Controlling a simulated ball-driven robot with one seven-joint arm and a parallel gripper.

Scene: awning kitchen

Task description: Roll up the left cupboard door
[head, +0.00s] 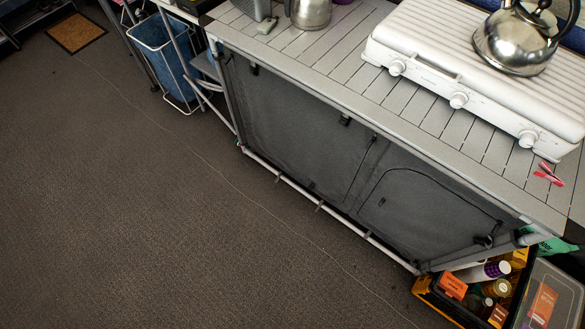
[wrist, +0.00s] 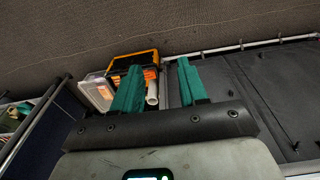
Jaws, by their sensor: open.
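The left cupboard door (head: 290,125) is a dark grey fabric panel. It hangs down flat and closed below the slatted worktop, with small dark fasteners along its top edge. The right cupboard door (head: 420,215), with an arched seam, also hangs closed. In the wrist view the grey cupboard front (wrist: 285,85) shows at the right, upside down. My gripper (wrist: 158,66) has two teal fingers spread apart with nothing between them. It is apart from the left door, toward the crate end of the cupboard. I cannot clearly make it out in the head view.
A crate of groceries (head: 430,308) stands on the floor by the cupboard's right end. A white stove (head: 470,75) with a kettle (head: 518,40) and a pink peg (head: 548,174) are on the worktop. A blue bin (head: 165,55) stands at the left. The carpet (head: 150,210) in front is clear.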

